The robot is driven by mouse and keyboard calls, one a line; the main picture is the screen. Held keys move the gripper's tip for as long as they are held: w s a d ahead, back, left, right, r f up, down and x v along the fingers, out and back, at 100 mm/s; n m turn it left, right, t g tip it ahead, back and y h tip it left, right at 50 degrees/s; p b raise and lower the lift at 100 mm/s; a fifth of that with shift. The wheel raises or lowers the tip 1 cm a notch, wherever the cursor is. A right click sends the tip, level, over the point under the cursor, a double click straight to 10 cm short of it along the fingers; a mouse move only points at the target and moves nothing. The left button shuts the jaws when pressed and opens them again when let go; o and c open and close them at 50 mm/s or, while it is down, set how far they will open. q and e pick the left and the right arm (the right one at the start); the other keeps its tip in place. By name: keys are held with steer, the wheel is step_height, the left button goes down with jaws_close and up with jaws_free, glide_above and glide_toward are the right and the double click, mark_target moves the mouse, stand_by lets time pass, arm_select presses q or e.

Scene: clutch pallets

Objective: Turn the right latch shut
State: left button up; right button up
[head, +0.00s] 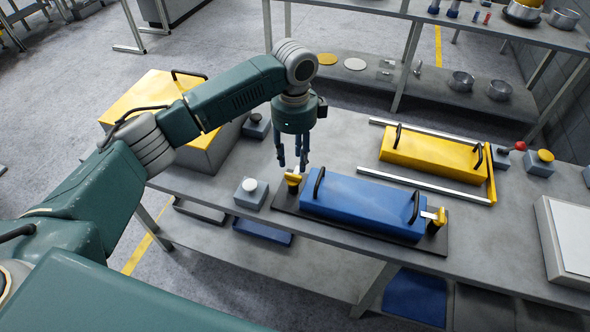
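A blue box-shaped pallet (362,204) with two black handles lies on a dark base plate (284,208) on the grey table (335,138). The right latch (437,221) is a yellow block at the plate's right end, with a small pale metal piece by the blue pallet's edge; its exact turn is too small to tell. The left latch (293,178) is yellow, at the plate's left end. My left gripper (293,168) points down just above the left latch, fingers apart and empty. Contact with the latch cannot be told. My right gripper is out of view.
A yellow pallet (430,153) lies between metal rails (425,187) behind the blue one. A button box (251,193) stands left of the base plate, and a red-knobbed lever (519,146) and another button box (540,162) stand at right. A pale panel (572,235) lies at the right edge.

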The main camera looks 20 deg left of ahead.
mark_target(295, 177)
arm_select(q)
step_height(295, 177, down, 7)
steer(key=shift+w+f+p, duration=0.1)
steer(key=shift+f+p, duration=0.1)
steer(key=shift+p, duration=0.4)
jaws_close()
